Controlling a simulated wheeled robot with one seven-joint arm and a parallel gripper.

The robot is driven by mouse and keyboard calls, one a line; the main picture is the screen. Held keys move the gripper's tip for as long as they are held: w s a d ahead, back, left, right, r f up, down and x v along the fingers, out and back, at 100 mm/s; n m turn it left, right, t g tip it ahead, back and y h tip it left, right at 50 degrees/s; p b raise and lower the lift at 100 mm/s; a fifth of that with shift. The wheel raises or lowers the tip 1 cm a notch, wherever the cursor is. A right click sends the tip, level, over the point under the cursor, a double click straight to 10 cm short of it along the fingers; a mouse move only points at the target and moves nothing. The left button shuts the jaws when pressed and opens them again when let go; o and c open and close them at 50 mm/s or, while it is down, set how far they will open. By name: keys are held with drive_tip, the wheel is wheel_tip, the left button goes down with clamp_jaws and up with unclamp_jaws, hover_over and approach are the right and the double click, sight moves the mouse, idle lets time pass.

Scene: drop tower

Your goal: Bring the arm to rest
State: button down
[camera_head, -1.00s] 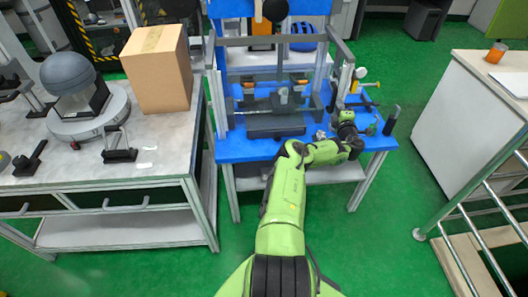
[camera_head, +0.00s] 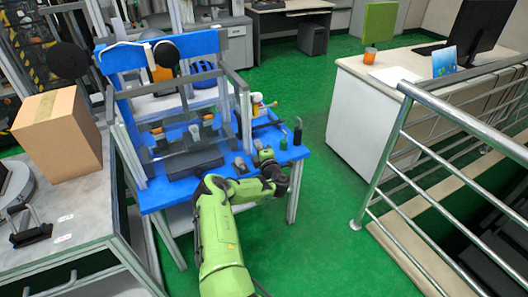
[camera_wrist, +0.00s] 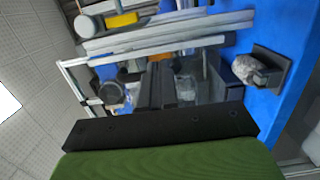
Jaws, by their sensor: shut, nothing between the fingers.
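My green arm (camera_head: 215,235) reaches from the bottom of the head view to the front right of a blue workbench (camera_head: 156,199). It bends at the elbow and again at a dark wrist joint. My gripper (camera_head: 259,147) is small at the arm's end, above the right part of the bench, and is shut and empty.
A grey piece on a dark stand (camera_wrist: 250,70) sits on the bench's blue surface. A cardboard box (camera_head: 58,135) stands on a grey table at left. A white cabinet (camera_head: 350,120) and metal railing (camera_head: 385,165) stand at right. Green floor between bench and cabinet is clear.

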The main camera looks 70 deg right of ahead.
drive_tip(key=v, duration=0.4)
drive_tip(key=shift+s+d, duration=0.1)
drive_tip(key=shift+s, duration=0.15)
